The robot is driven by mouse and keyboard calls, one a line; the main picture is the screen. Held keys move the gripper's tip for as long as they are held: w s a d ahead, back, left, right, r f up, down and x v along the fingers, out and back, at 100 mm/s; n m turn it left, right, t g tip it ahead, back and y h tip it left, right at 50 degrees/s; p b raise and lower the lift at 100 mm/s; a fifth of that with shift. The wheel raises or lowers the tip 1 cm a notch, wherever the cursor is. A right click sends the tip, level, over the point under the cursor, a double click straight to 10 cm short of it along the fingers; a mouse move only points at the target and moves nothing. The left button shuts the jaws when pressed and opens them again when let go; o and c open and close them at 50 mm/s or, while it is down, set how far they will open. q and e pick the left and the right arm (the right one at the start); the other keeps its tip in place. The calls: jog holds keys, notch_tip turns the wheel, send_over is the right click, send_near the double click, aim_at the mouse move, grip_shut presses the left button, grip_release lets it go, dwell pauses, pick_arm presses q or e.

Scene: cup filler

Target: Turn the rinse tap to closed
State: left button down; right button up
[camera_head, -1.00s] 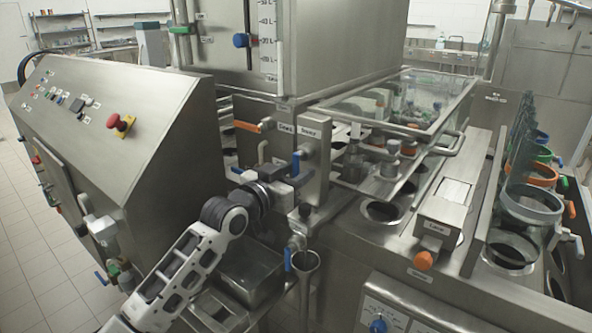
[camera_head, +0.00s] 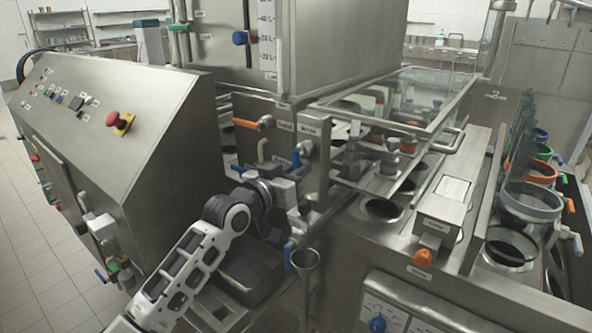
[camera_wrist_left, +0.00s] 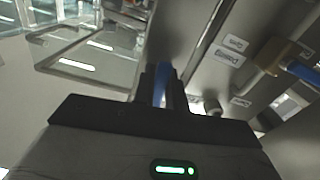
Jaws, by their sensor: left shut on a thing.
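A blue tap lever (camera_wrist_left: 161,82) stands between the fingers of my left gripper (camera_wrist_left: 164,88) in the left wrist view. The gripper is shut on it. In the head view my left gripper (camera_head: 298,173) is at the valve by the upright steel plate, and a blue lever end (camera_head: 296,158) sticks up beside the fingers. The gripper covers most of the valve body. The small labels on the steel are too blurred to read surely, so I cannot confirm from them that this is the rinse tap. My right gripper is out of view.
An orange-handled tap (camera_head: 246,124) is behind and left of the gripper. The control cabinet (camera_head: 120,140) stands left, and a glass-covered section (camera_head: 400,105) is to the right.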

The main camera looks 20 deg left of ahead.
pick_arm(q)
jog(key=n, duration=0.2)
jog(key=d+n, duration=0.1)
jog(key=n, duration=0.1)
jog(key=shift+s+d+r, duration=0.1)
jog(key=shift+s+r, duration=0.05)
jog(key=shift+s, duration=0.1)
jog(key=n, duration=0.3)
jog(key=d+r+n, duration=0.1)
jog(key=shift+s+n, duration=0.15)
jog(key=shift+n, duration=0.25)
jog(key=shift+s+d+r+n, duration=0.15)
jog(key=shift+r+n, duration=0.2)
jog(key=shift+n, duration=1)
jog(key=shift+w+d+r+n, duration=0.1)
jog(key=shift+r+n, duration=0.2)
jog(key=shift+n, duration=1)
jog(key=shift+s+d+r+n, duration=0.15)
jog(key=shift+r+n, duration=0.2)
jog(key=shift+n, duration=1)
jog(key=c, duration=1.4)
grip_release()
jog(key=shift+r, duration=0.1)
jog(key=shift+c, duration=0.2)
jog(key=shift+a, duration=0.1)
